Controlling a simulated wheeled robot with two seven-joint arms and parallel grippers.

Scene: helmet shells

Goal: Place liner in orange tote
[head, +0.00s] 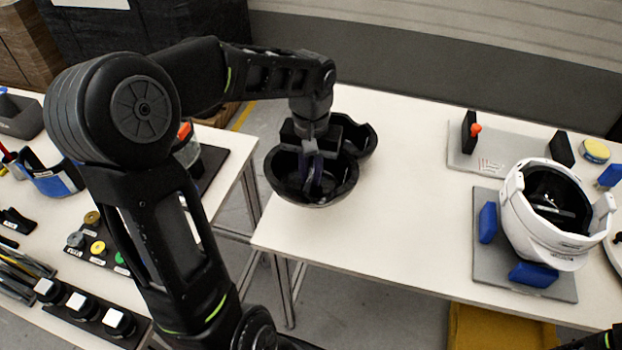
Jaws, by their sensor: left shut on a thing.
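A black bowl-shaped liner (335,192) is at the left end of the white table, open side up. My left gripper (314,182) reaches down into it from above and is shut on it; the fingertips are partly lost against the dark inside. I cannot tell whether the liner touches the table. A second black shell (364,138) sits just behind it, partly hidden by the first and by my gripper. A yellow-orange tote (490,330) shows at the bottom edge, below the table's front, mostly cut off.
A white helmet (545,225) rests upside down on a grey plate (485,270) with blue blocks. Another grey board (490,160) lies behind it. The middle of the white table (415,220) is clear. A side table at left holds several small parts, with a gap between the tables.

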